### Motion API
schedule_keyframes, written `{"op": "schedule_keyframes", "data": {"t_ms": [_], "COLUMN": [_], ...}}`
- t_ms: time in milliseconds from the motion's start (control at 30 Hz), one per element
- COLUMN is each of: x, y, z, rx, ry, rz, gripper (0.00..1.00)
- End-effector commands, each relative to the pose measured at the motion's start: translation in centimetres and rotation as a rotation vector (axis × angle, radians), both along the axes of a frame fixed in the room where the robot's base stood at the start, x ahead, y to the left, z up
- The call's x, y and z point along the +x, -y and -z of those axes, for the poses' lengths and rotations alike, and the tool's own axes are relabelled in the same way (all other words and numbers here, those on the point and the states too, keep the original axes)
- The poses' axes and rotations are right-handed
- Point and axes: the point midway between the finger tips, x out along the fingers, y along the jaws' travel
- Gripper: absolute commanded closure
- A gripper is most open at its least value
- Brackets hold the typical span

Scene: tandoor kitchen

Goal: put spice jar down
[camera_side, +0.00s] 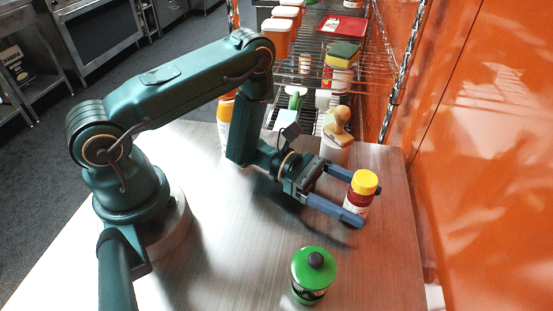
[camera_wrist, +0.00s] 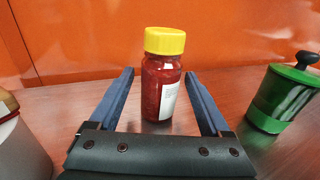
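The spice jar (camera_side: 357,202), a red bottle with a yellow lid and a white label, stands upright on the steel table. In the wrist view the jar (camera_wrist: 160,92) is centred between the two blue fingers, with its base seemingly on the table. My gripper (camera_side: 345,199) is open around it near the fingertips. In the wrist view my gripper (camera_wrist: 160,76) shows a narrow gap on each side of the jar. In the side view the near finger hides part of the jar's lower body.
A green canister with a black knob (camera_side: 313,273) stands on the table, right of the jar in the wrist view (camera_wrist: 286,97). A wooden-handled item (camera_side: 338,127) is near the rack (camera_side: 372,75). An orange wall (camera_side: 490,150) borders the table. Bare tabletop (camera_side: 225,235) lies between.

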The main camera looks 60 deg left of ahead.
Motion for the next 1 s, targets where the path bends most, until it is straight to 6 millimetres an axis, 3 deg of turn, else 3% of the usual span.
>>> {"op": "schedule_keyframes", "data": {"t_ms": [233, 500, 800, 1000], "x": [0.0, -1.1, -1.2, -1.1], "y": [0.0, -3.0, -2.8, -2.8], "z": [-0.4, -0.3, -4.7, -6.6], "rx": [0.0, 0.0, 0.001, 0.001], "ry": [0.0, -0.003, 0.003, 0.003], "rz": [0.0, -0.009, 0.0, 0.0], "gripper": [0.18, 0.18, 0.18, 0.18]}}
